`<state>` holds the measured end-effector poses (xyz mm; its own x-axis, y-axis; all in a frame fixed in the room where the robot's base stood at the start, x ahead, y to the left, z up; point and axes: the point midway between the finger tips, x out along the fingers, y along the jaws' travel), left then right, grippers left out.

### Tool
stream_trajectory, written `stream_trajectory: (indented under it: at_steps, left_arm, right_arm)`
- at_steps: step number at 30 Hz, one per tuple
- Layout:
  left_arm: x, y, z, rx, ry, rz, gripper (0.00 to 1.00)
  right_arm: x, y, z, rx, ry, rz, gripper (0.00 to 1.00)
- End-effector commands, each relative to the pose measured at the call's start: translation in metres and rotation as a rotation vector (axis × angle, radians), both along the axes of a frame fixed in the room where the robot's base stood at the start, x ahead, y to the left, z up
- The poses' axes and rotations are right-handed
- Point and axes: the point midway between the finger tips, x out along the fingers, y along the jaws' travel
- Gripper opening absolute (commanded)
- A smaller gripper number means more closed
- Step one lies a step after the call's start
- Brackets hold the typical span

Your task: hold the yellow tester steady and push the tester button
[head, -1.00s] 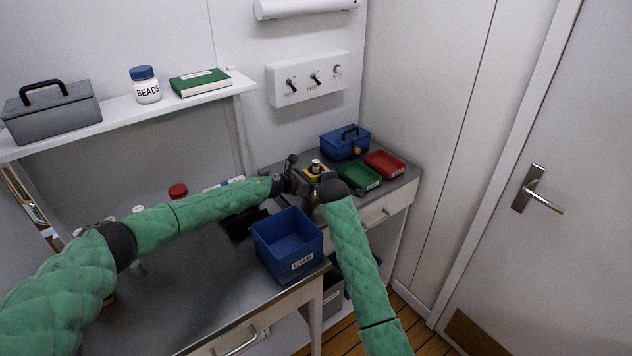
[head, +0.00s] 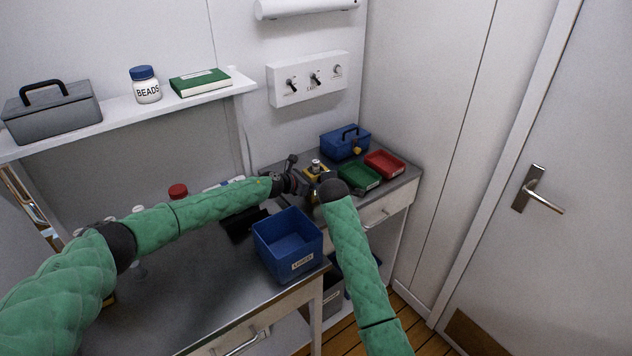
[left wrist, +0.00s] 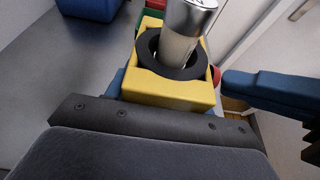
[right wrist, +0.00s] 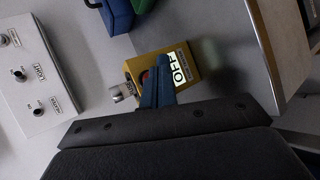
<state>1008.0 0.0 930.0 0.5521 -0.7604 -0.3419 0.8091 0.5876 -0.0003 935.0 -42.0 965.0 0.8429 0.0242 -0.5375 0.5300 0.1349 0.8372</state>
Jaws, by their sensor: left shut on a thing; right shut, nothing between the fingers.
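The yellow tester (head: 324,179) stands on the far part of the worktop, partly hidden by my grippers. In the left wrist view the tester (left wrist: 165,92) has a black ring on top with a silver-topped cylinder (left wrist: 187,28) in it. My left gripper (head: 300,186) is shut on the tester's body. The right wrist view shows the tester's display (right wrist: 180,70) reading OFF and a red button (right wrist: 144,77). My right gripper (right wrist: 157,86) is shut and empty, its blue tips at the button and partly covering it. I cannot tell whether they touch it.
Green (head: 358,178) and red (head: 385,164) trays and a blue toolbox (head: 344,141) stand right of and behind the tester. A blue bin (head: 286,248) stands in front. A switch panel (head: 308,79) is on the wall. The near worktop is mostly clear.

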Motion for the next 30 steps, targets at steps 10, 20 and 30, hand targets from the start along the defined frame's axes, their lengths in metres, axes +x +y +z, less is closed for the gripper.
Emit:
stream_trajectory:
  at_steps: [10,20,30]
  left_arm:
    - [0.0000,0.0003,-0.0003,0.000,0.000,0.000,0.23]
    - [0.0000,0.0003,-0.0003,0.000,0.000,0.000,0.23]
    - [-0.0001,0.0002,-0.0003,0.000,0.000,0.000,0.23]
  right_arm:
    - [0.0062,0.0047,0.0002,0.000,0.001,0.000,0.00]
    - [0.0065,0.0051,0.0006,0.000,0.000,0.000,0.00]
    - [0.0084,0.0065,0.0008,-0.001,0.000,0.001,0.00]
